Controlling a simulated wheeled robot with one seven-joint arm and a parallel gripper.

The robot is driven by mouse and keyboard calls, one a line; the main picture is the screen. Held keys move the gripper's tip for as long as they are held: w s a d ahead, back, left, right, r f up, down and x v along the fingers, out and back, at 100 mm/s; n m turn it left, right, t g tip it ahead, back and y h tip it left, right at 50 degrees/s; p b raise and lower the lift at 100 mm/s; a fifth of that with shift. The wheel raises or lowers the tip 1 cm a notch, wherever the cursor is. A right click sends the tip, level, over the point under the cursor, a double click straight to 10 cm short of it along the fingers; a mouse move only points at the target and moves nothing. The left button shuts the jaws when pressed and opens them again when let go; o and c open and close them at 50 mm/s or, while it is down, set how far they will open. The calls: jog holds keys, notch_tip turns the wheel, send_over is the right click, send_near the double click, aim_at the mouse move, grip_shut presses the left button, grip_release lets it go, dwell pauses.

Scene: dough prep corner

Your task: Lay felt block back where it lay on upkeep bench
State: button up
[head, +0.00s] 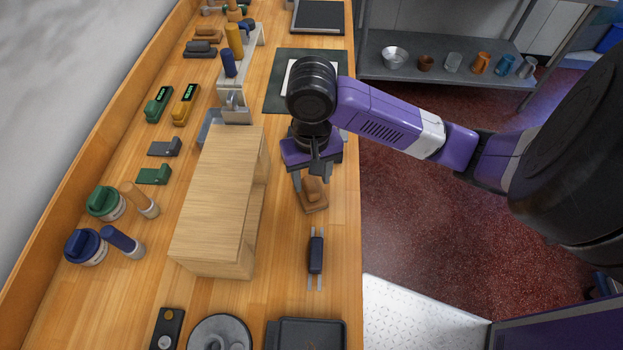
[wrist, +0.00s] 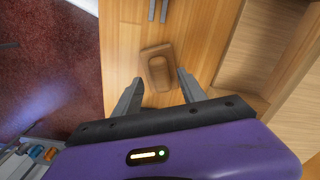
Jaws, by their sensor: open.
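A brown block with a raised rounded grip, which I take to be the felt block (head: 314,196), lies on the wooden bench (head: 290,290) near its right edge. In the wrist view the block (wrist: 158,66) lies flat just beyond and between my fingertips. My gripper (head: 312,182) is open and points down over the block, with one finger on each side. The wrist view shows both fingers (wrist: 159,80) apart with nothing held between them. The gripper partly hides the block's far end in the head view.
A wooden box-like riser (head: 215,200) stands close to the left of the block. A dark two-pronged tool (head: 315,255) lies nearer. A dark tray (head: 305,335) and a round grey dish (head: 220,335) are at the near end. A green mat (head: 285,85) lies behind. Jars and small tools line the left.

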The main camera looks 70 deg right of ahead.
notch_tip(320, 180, up, 10)
jog(key=p, duration=0.4)
jog(key=n+t, duration=0.7)
jog(key=t, duration=0.1)
send_near(311, 186)
jog(key=f, duration=0.1)
jog(key=s+a+f, duration=0.1)
jog(key=s+f, duration=0.1)
jog(key=shift+s+a+f, duration=0.2)
jog(key=shift+a+f, duration=0.1)
jog(key=s+a+r+n+t, duration=0.2)
jog(key=a+r+t, duration=0.5)
jog(key=a+r, duration=0.4)
jog(key=s+a, duration=0.1)
jog(key=a, duration=0.3)
jog(key=shift+n, duration=0.3)
jog(key=shift+s, duration=0.1)
